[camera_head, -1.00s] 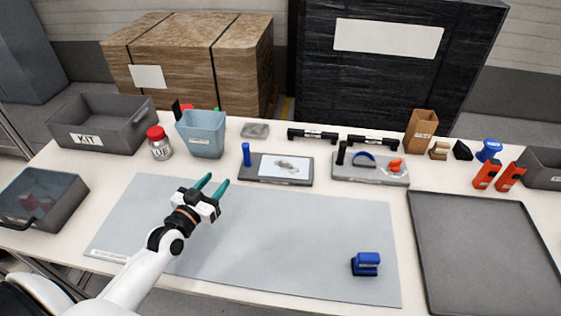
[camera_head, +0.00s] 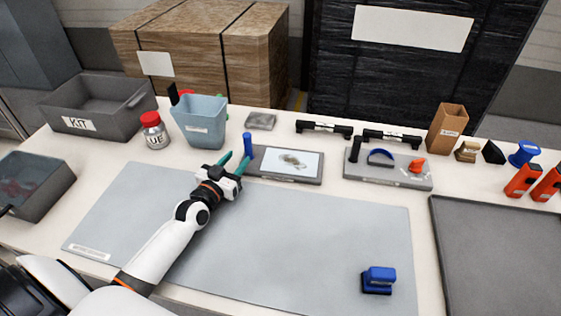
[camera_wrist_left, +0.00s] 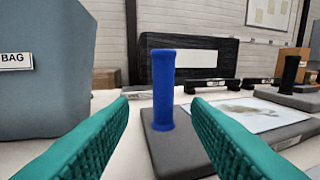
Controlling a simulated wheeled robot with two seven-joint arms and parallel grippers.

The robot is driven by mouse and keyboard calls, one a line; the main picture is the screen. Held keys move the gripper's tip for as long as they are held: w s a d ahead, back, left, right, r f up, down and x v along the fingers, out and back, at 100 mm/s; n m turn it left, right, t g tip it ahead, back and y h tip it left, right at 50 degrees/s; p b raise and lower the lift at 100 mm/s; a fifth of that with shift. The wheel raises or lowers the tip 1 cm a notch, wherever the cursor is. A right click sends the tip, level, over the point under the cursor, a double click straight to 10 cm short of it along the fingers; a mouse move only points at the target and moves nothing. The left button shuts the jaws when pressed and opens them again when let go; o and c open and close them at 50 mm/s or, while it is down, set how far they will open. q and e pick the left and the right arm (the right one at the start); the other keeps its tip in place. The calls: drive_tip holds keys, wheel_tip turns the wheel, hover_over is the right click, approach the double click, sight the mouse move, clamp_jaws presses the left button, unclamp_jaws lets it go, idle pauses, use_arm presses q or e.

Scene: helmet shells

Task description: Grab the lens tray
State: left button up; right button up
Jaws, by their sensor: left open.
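The lens tray appears to be the flat dark grey tray (camera_head: 287,179) with an upright blue post (camera_head: 248,145) at its left end and a clear piece on a white pad. It also shows in the wrist view (camera_wrist_left: 172,150), where the blue post (camera_wrist_left: 162,90) stands in the gap between the fingers, farther off. My left gripper (camera_head: 236,162), with green fingers, is open and empty just in front of the post, apart from it. My right gripper is in neither view.
A blue-grey bin (camera_head: 200,125) stands close left of the gripper, with a red-capped jar (camera_head: 155,135) beside it. A second grey tray (camera_head: 395,178) with a black post lies to the right. The grey mat (camera_head: 300,230) is mostly clear, with a blue block (camera_head: 378,280) on it.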

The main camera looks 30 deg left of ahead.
sight(246, 149)
use_arm(q)
drive_tip(key=w, duration=0.6)
drive_tip(key=shift+w+d, duration=0.15)
drive_tip(key=shift+w, duration=0.2)
drive_tip(key=shift+r, duration=0.1)
clamp_jaws()
